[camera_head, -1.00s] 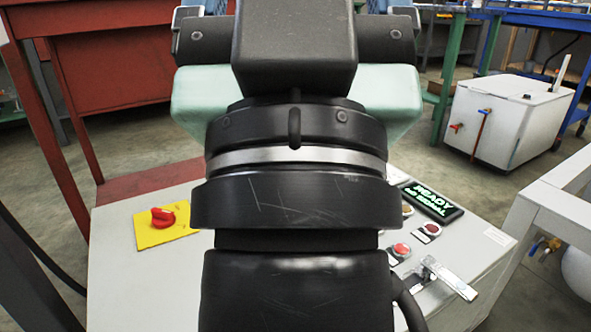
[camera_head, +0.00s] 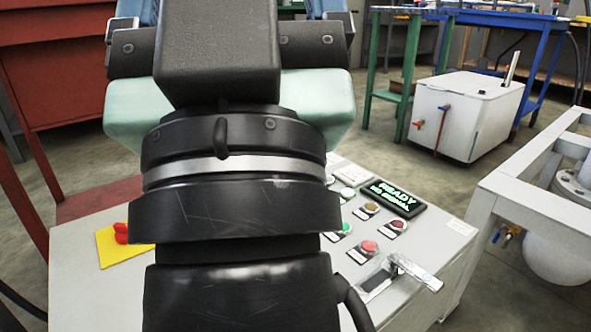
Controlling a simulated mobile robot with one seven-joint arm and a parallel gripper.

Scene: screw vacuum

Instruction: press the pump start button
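The grey control box (camera_head: 90,285) carries a panel of small buttons on its right part. A green button (camera_head: 345,229), a white one (camera_head: 348,193), a brown-orange one (camera_head: 370,208), a dark red one (camera_head: 397,225) and a brighter red one (camera_head: 370,246) show there. Their labels are too small to read, so I cannot tell which is pump start. My gripper (camera_head: 222,45) and black wrist fill the left middle of the view, and hide the panel's left part. The fingertips are not visible, so open or shut is unclear. I see no button being touched.
A lit display (camera_head: 397,197) reads READY, its second line unclear. A metal latch (camera_head: 412,271) sits near the front buttons. A red knob on a yellow plate (camera_head: 112,250) is partly hidden by my arm. A white frame (camera_head: 470,215) stands close on the right; a white tank (camera_head: 470,115) is behind.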

